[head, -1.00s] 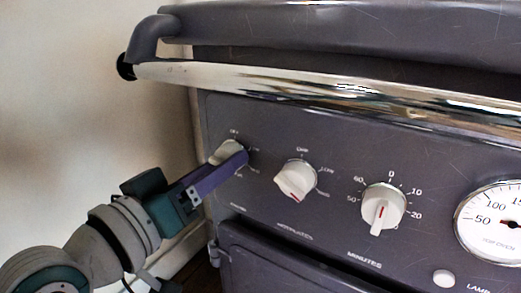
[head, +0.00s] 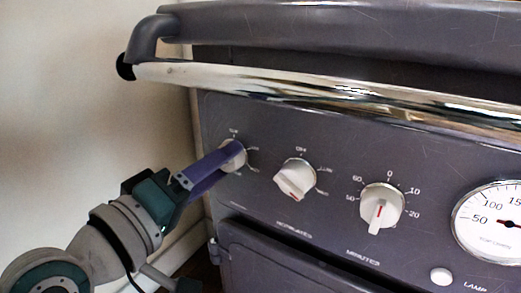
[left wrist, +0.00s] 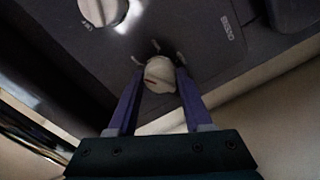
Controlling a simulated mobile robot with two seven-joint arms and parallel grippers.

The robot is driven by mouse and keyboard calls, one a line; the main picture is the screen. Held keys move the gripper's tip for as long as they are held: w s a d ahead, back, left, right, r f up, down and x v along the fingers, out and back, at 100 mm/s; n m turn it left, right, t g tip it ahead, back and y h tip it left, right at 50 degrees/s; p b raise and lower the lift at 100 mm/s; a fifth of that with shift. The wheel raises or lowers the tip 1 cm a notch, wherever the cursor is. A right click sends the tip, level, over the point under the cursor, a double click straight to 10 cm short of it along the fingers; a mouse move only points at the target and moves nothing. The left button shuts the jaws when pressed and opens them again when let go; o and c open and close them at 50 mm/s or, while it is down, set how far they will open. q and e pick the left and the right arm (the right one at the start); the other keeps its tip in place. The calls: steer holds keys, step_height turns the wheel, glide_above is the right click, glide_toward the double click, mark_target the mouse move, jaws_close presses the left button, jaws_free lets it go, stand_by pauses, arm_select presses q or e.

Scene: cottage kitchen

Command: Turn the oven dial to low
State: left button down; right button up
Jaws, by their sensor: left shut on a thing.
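The oven dial at the far left (head: 235,157) is a round white knob on the dark grey oven panel. My left gripper (head: 232,160) is shut on this dial, and its purple fingers hide part of it in the head view. In the left wrist view the dial (left wrist: 159,73) sits between the two fingertips (left wrist: 158,80), with a short red mark showing on its face. The printed marks around it are too small to read surely. My right gripper is not in view.
A second white dial (head: 295,179) and a minutes dial (head: 382,208) sit to the right. A temperature gauge (head: 490,222) and a lamp button (head: 441,277) are farther right. A chrome rail (head: 330,90) runs above the panel. A pale wall (head: 80,140) is at left.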

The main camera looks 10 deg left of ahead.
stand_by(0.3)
arm_select(q)
steer(key=shift+c, duration=1.6)
jaws_free()
steer(key=shift+s, duration=0.1)
steer(key=p+v, duration=0.2)
steer(key=v, duration=0.7)
steer(key=shift+s+a+p, duration=0.15)
steer(key=shift+s+p, duration=0.15)
steer(key=shift+s, duration=0.05)
